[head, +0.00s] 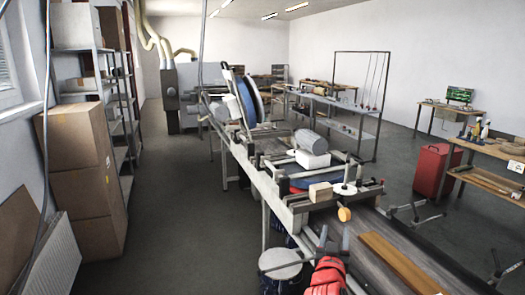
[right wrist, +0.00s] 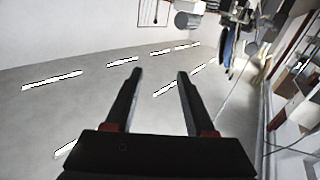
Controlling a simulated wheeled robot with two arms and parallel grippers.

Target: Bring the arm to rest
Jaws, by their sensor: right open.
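My right gripper (head: 334,240) is at the bottom of the head view, with the red part of my arm below it. Its two dark fingers point up, beside the near end of the conveyor machine (head: 288,190). In the right wrist view the fingers of the right gripper (right wrist: 159,74) are apart, with nothing between them. Beyond them are the ceiling and its light strips, seen at a slant. My left gripper is in neither view.
A wooden block (head: 320,192) and an orange round piece (head: 344,214) are at the conveyor's near end. A drum (head: 281,263) stands left of my gripper. Stacked boxes (head: 80,170) line the left wall. The grey floor (head: 185,215) between boxes and conveyor is clear.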

